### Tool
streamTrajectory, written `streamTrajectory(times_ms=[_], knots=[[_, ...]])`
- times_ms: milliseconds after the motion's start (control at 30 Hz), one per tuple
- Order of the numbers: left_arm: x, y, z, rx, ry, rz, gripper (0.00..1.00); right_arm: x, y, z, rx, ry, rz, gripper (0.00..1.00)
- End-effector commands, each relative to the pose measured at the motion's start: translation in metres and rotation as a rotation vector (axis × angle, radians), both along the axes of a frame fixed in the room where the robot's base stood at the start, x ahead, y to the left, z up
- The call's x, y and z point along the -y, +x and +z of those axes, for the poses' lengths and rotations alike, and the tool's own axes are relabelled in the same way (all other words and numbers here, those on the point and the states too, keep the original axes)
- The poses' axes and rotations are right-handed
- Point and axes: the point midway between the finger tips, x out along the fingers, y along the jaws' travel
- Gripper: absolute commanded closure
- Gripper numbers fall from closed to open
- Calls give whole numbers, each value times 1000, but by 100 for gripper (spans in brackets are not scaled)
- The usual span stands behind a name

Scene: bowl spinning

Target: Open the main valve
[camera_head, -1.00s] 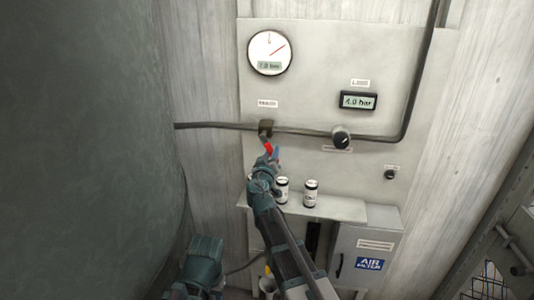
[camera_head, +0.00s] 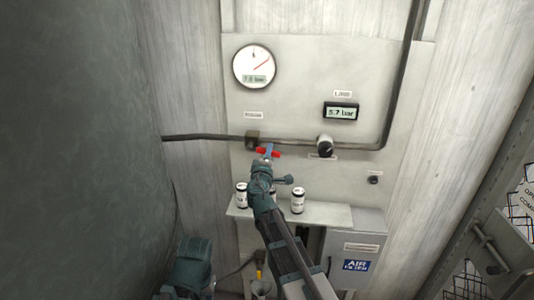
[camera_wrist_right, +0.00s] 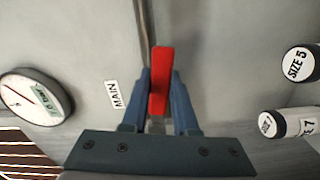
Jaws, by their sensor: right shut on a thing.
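The main valve's dark body (camera_head: 252,138) sits on the pipe below the round gauge. Its red handle (camera_head: 268,153) lies roughly level, below and to the right of the body. My right gripper (camera_head: 268,150) is at the handle, its blue fingers closed on it. In the right wrist view, the red handle (camera_wrist_right: 160,80) is held between the two blue fingers (camera_wrist_right: 160,95), beside a label (camera_wrist_right: 113,95) reading MAIN. My left gripper's fingers do not show; only a teal arm part is at the lower left in the head view.
A round gauge (camera_head: 254,67) is above. A digital display (camera_head: 340,112) appears to read 5.7 bar. A black knob (camera_head: 325,146) is on the pipe to the right. White canisters (camera_head: 298,200) stand on a ledge (camera_head: 330,214) close to my right arm. An air filter box (camera_head: 352,246) is below.

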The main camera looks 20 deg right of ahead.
Motion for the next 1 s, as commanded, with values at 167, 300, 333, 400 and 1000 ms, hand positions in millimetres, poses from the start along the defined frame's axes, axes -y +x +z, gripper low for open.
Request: streamTrajectory(times_ms=[167,300,333,400,1000], knots=[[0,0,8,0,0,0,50,0,0,9,-38,-91,1,100],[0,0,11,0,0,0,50,1,0,11,-59,-141,1,100],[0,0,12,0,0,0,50,1,0,12,-62,-150,1,100],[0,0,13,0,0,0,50,1,0,13,-69,-165,1,100],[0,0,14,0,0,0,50,0,0,14,-80,-194,1,71]])
